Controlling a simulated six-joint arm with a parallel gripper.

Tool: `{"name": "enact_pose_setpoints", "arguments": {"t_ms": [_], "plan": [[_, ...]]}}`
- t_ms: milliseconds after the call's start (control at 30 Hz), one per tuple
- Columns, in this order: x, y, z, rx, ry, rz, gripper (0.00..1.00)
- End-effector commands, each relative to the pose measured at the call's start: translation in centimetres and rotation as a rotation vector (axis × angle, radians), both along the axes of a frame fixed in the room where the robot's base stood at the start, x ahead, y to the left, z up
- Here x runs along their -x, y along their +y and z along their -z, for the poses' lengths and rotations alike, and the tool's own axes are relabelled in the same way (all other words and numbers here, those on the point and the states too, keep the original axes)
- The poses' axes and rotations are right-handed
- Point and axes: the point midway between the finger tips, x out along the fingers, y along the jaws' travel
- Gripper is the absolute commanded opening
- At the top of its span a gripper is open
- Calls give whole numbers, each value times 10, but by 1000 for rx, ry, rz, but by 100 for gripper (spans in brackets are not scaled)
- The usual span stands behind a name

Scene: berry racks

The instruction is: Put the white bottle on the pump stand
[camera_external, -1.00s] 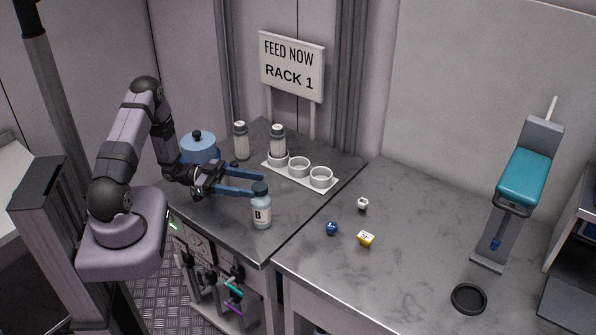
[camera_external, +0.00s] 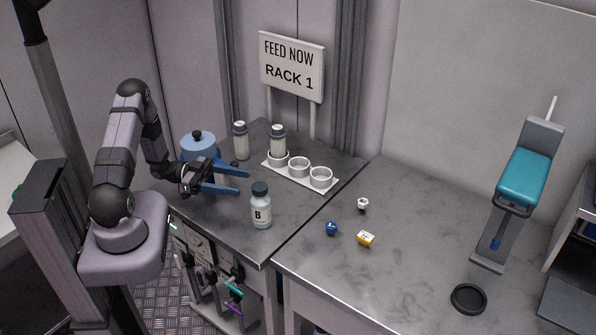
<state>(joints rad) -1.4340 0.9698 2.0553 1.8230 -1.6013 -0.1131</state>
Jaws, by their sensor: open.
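My gripper (camera_external: 243,183) is open, with two long blue fingers pointing right, above the left counter. Nothing is between the fingers. A pale bottle marked B with a dark cap (camera_external: 261,210) stands upright to the right of and in front of the fingers, apart from them. A whitish bottle with a grey top (camera_external: 241,146) stands upright on the counter behind the gripper. A similar bottle (camera_external: 278,145) stands in the left cup of a white rack. I cannot tell which one is the white bottle. A teal device on a grey stand (camera_external: 489,250), perhaps the pump stand, is at right.
The white rack (camera_external: 307,181) has two empty cups. A blue lidded pot (camera_external: 198,148) stands behind my gripper. Small white (camera_external: 363,204), blue (camera_external: 331,228) and yellow (camera_external: 366,239) pieces and a black ring (camera_external: 468,312) lie on the right counter. A "RACK 1" sign (camera_external: 291,68) stands behind.

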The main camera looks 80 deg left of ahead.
Motion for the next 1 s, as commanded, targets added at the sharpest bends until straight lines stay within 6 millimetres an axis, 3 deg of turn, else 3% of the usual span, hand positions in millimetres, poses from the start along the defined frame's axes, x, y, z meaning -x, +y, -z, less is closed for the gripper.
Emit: {"name": "enact_pose_setpoints", "arguments": {"t_ms": [67,733,1000], "plan": [[-5,0,7,-4,-1,8,58],[-30,-11,2,1,1,12,58],[-58,-27,0,1,1,14,58]]}}
